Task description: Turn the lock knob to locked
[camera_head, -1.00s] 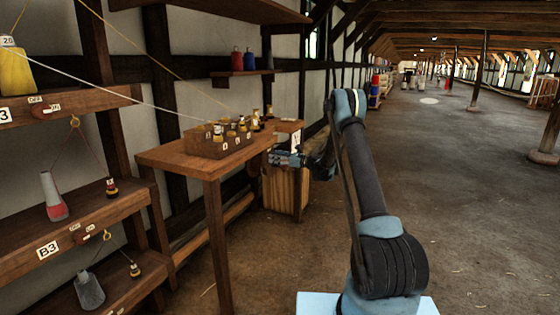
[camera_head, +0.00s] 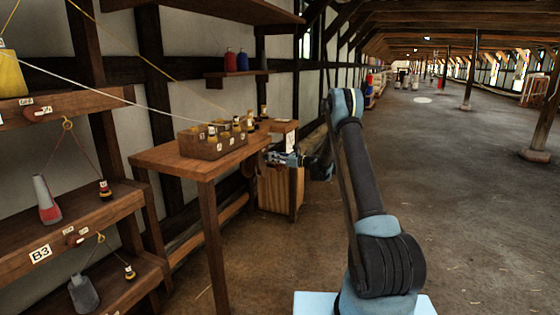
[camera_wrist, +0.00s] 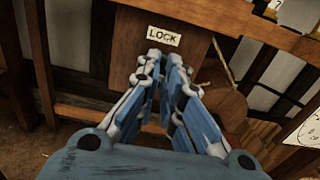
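In the wrist view a white label reading "LOCK" (camera_wrist: 163,36) is on an upright brown wooden panel (camera_wrist: 128,42). My gripper (camera_wrist: 166,62) is just below the label, its two blue-grey fingers close together at the tips with a narrow gap between them. The lock knob cannot be made out; the fingers cover the area below the label. Whether anything is between the tips is not clear. In the head view my gripper (camera_head: 285,158) is at the right end of the wooden table, small and partly merged with the wrist.
The wooden table (camera_head: 160,157) carries a compartment box (camera_head: 213,148) and several small bottles. A wooden crate-like block (camera_head: 281,190) stands on the floor below its right end. Shelves (camera_head: 85,215) with cones and spools are on the left. Open floor (camera_head: 460,210) lies to the right.

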